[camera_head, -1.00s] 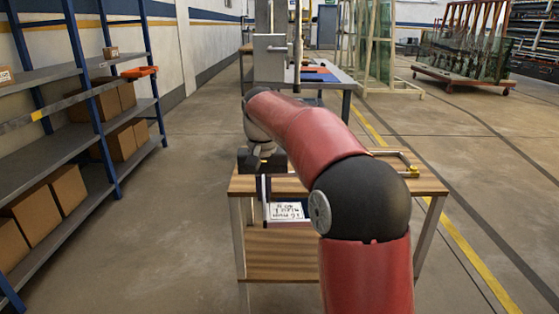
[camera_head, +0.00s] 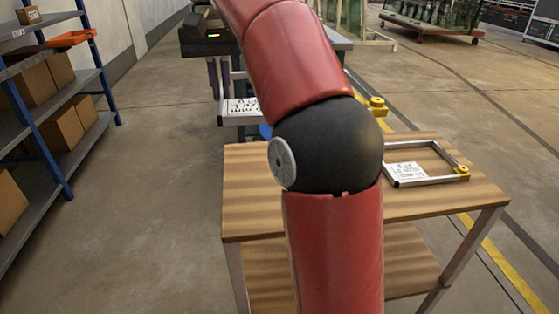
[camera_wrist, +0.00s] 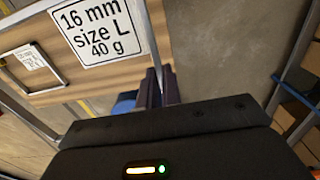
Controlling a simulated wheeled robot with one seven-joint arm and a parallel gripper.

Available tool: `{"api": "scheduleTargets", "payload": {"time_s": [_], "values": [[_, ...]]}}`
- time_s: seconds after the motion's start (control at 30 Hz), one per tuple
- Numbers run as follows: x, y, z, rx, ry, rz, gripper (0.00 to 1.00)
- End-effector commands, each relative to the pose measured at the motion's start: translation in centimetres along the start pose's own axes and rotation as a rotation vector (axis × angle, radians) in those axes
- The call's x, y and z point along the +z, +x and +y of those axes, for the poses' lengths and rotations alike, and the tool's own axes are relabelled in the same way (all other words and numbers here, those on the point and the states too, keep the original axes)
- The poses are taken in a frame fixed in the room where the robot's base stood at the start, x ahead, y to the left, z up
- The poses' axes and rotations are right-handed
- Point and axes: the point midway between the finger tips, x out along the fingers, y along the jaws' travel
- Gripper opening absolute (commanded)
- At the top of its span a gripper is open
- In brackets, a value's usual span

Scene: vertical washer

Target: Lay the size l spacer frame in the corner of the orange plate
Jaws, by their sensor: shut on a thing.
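My gripper (camera_head: 217,90) is shut on the size L spacer frame, a silver rectangular frame with a white label (camera_head: 240,106) and a yellow corner piece (camera_head: 376,106). It is held up beyond the wooden table's far left side; my arm hides its middle. In the wrist view the fingers (camera_wrist: 155,88) grip one bar, and the label (camera_wrist: 97,31) reads 16 mm, size L, 40 g. The orange plate cannot be made out now; my arm covers most of the far table (camera_head: 343,44).
A smaller spacer frame (camera_head: 440,178), with label and yellow corner, lies on the wooden table (camera_head: 472,204). Shelving (camera_head: 50,150) with boxes and an orange bin (camera_head: 72,38) stands left. Open floor (camera_head: 160,180) lies between shelf and table. A glass rack (camera_head: 434,18) is far back right.

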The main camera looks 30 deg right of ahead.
Motion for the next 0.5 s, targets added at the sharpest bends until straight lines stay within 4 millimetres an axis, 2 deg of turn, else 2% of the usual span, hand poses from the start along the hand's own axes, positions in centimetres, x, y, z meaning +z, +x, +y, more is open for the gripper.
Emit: {"api": "scheduleTargets", "payload": {"time_s": [0.33, 0.5], "values": [[0.1, 0.0, 0.0, 0.000, 0.000, 0.000, 0.00], [0.1, 2.1, 0.1, 0.002, 0.001, -0.003, 0.00]]}}
